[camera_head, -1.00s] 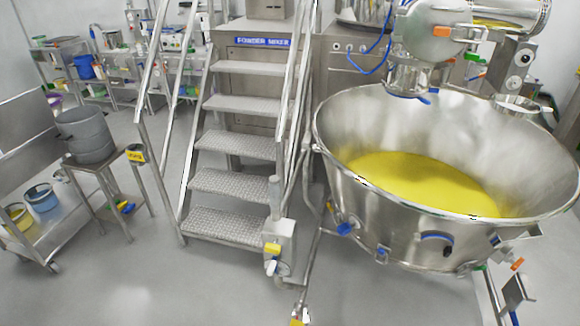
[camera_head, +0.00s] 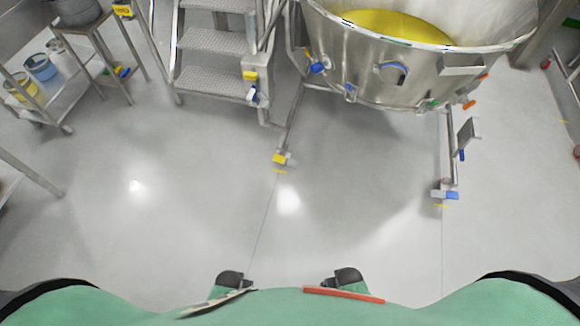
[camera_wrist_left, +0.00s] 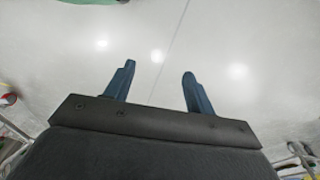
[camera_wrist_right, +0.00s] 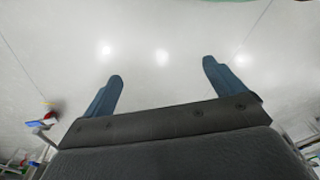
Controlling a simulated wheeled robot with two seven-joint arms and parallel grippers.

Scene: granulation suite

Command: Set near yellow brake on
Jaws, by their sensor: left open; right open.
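A small yellow brake pedal (camera_head: 279,158) sits low at the near left foot of the wheeled steel bowl (camera_head: 420,80) in the head view. A yellow mark lies on the floor just in front of it. A blue pedal (camera_head: 446,195) is at the bowl's near right foot. My left gripper (camera_wrist_left: 157,72) is open and empty in the left wrist view, with bare floor beyond its fingers. My right gripper (camera_wrist_right: 162,70) is open and empty in its wrist view, also over bare floor. I cannot make out either gripper's fingers in the head view.
Metal stairs (camera_head: 215,45) stand left of the bowl, with a post carrying a yellow and blue fitting (camera_head: 250,78). A steel stand (camera_head: 85,28) and a cart with buckets (camera_head: 41,68) are at the left. The floor (camera_head: 200,220) between me and the bowl is clear.

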